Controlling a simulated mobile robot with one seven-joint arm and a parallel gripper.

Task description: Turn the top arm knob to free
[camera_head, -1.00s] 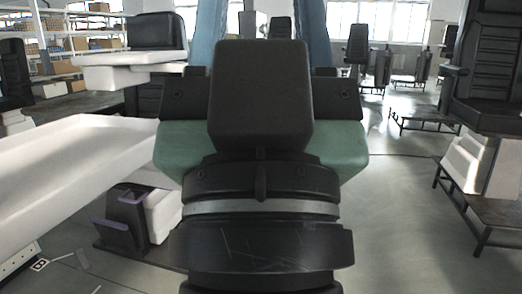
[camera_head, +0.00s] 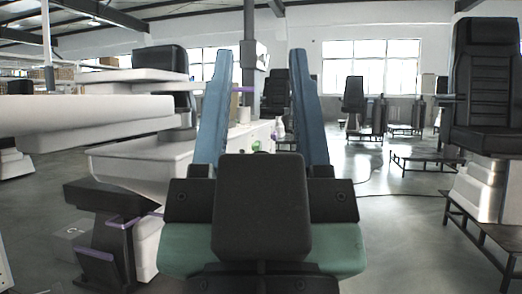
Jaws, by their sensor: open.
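My gripper (camera_head: 262,100) is in the middle of the head view. Its two long blue fingers point up and away, well apart, with nothing held between them. My black and green wrist parts hide what lies behind and below them. I cannot make out the top arm knob or its setting. A grey upright column (camera_head: 249,62) with a box on its side shows between and beyond the fingers, but I cannot tell whether it carries the knob.
A white slab (camera_head: 85,114) juts in from the left, above a black stand (camera_head: 110,225) with purple edges. A black seat (camera_head: 485,85) stands on a metal frame at the right. A white bench (camera_head: 245,138) is farther back. Open grey floor (camera_head: 395,215) lies right of my arm.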

